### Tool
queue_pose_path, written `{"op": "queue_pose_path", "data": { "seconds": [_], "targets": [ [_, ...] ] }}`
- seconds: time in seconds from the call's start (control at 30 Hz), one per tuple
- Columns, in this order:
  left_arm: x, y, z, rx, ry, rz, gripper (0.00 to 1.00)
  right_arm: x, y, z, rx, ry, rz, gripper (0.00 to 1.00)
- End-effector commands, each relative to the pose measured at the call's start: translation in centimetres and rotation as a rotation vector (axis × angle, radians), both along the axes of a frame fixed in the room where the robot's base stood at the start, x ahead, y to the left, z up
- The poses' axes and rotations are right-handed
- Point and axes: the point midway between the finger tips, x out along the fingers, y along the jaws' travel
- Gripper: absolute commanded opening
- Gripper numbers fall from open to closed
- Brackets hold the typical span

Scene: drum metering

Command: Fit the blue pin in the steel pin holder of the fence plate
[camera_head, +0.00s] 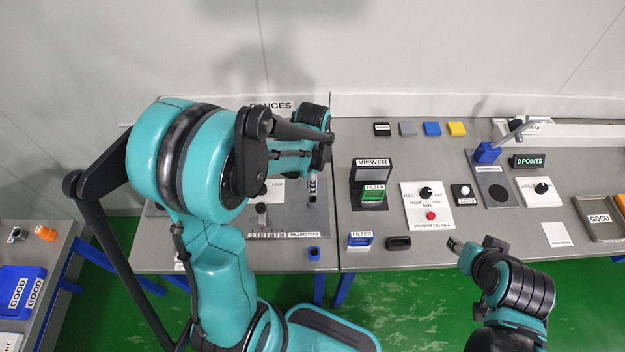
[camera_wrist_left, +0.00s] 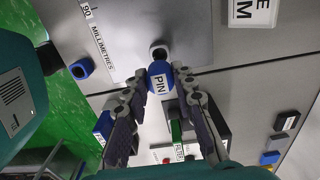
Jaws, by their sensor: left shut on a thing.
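In the left wrist view the blue pin (camera_wrist_left: 160,78), with a white PIN label, sits between the fingertips of my left gripper (camera_wrist_left: 161,86), which is shut on it. The steel pin holder (camera_wrist_left: 158,50), a pale ring with a dark hole, shows just beyond the pin on the grey fence plate (camera_wrist_left: 140,22). The pin lies beside the hole in this view; I cannot tell the height gap. In the head view my left arm covers much of the plate, and the pin is not clear. My right gripper (camera_head: 455,243) is off the table's front edge; its jaws are unclear.
A blue socket (camera_head: 313,253) is near the plate's front edge. The viewer (camera_head: 372,172) with a green filter (camera_head: 372,196) stands to the right. A blue filter (camera_head: 360,240) and a black holder (camera_head: 398,243) lie near the front edge. Several coloured blocks line the back.

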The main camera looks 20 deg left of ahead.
Motion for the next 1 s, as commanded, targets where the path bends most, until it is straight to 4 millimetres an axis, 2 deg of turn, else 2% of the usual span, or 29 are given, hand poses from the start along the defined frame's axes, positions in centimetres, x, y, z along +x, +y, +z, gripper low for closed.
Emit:
{"op": "queue_pose_path", "data": {
  "seconds": [0.1,0.3,1.0],
  "targets": [
    [0.0,0.0,-1.7,0.000,0.000,0.000,0.00,0.0,0.0,-1.5,0.000,0.000,0.000,0.40],
    [0.0,0.0,-3.1,0.000,0.000,0.000,0.00,0.0,0.0,-2.8,0.000,0.000,0.000,0.40],
    [0.0,0.0,-3.3,0.000,0.000,0.000,0.00,0.0,0.0,-3.1,0.000,0.000,0.000,0.40]
  ]
}}
